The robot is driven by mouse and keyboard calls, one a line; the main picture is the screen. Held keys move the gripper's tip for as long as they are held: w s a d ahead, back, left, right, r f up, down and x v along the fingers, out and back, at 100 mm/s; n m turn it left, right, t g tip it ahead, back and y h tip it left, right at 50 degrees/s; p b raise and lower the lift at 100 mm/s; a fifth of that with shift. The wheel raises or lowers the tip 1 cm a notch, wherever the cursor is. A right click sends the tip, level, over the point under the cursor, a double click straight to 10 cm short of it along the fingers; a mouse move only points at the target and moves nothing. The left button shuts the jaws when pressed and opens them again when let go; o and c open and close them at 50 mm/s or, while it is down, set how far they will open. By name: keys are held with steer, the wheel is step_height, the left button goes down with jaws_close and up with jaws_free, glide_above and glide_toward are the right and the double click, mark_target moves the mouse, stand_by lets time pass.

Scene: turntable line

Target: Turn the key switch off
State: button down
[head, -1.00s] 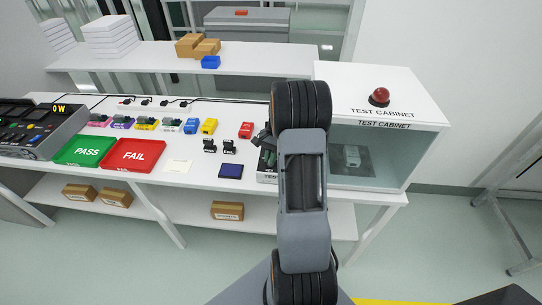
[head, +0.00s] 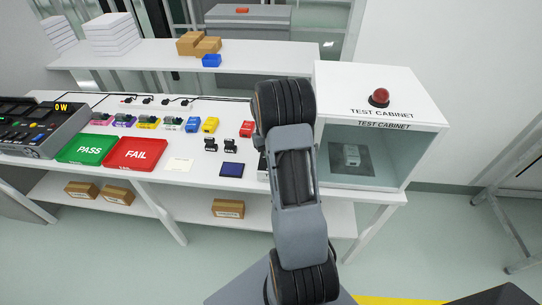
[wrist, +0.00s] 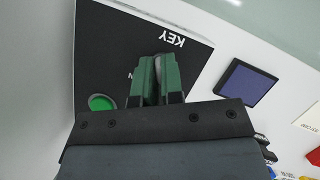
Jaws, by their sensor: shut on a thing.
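My gripper (wrist: 158,70) is in the wrist view, its two green fingers close together over the dark control panel (wrist: 105,45). The fingertips are at the panel beside the printed word KEY. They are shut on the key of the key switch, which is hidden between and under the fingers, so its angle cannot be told. A round green button (wrist: 101,103) is on the same panel, left of the fingers. In the head view my arm covers the gripper and most of the panel.
The glass-fronted test cabinet (head: 425,150) with a red dome lamp (head: 379,97) stands right of my arm. A dark blue square pad (head: 231,170) lies left of it. Red FAIL (head: 136,153) and green PASS (head: 88,149) trays are farther left on the white table.

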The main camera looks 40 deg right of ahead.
steer(key=shift+n+h, duration=0.5)
steer(key=shift+n, duration=0.6)
steer(key=c, duration=1.3)
jaws_free()
steer(key=shift+o, duration=0.2)
steer(key=v, duration=1.4)
steer(key=shift+w+f, duration=0.1)
steer(key=shift+f, duration=0.05)
